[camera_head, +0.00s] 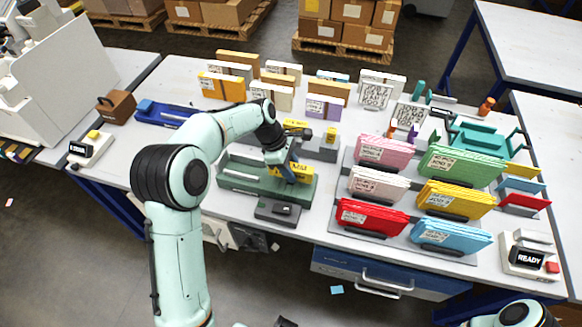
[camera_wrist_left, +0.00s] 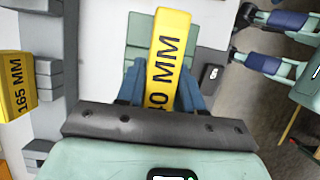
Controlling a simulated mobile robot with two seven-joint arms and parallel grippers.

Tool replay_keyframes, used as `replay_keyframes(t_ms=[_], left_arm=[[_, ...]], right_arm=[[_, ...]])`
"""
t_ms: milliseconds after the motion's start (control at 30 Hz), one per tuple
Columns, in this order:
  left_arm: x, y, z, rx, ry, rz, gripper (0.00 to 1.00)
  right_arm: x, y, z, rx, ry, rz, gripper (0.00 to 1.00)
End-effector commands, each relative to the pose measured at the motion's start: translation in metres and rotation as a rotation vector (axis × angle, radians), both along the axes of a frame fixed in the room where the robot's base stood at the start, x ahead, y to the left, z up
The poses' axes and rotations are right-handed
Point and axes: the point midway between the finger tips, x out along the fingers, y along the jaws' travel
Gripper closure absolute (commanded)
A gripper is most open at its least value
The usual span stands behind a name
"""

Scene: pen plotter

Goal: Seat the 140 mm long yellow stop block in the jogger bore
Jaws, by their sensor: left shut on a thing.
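My left gripper (camera_head: 288,168) is shut on a yellow block (camera_head: 294,173). In the left wrist view this yellow block (camera_wrist_left: 170,55) sits between the blue fingers and its black print reads "40 MM", with the front part hidden by the gripper. In the head view it is over or beside the right part of a long green fixture (camera_head: 240,184); I cannot tell whether it touches it. No bore can be made out. Another yellow block, marked "165 MM" (camera_wrist_left: 15,85), lies beside grey stepped holders at the left of the wrist view. My right gripper is not in view.
A grey holder (camera_head: 318,150) with yellow pieces stands just behind the fixture. A dark grey unit (camera_head: 278,210) sits at the table's front edge. Coloured card stacks (camera_head: 450,200) fill the right side, and a blue tray (camera_head: 165,113) lies at the left.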

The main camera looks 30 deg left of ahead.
Motion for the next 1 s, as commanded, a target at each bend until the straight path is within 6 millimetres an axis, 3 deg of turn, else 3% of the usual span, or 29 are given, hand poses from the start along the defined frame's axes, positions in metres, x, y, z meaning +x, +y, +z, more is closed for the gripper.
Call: replay_keyframes(t_ms=[1000], left_arm=[[0.000,0.000,-0.017,0.000,0.001,0.001,0.99]], right_arm=[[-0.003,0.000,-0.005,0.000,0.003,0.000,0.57]])
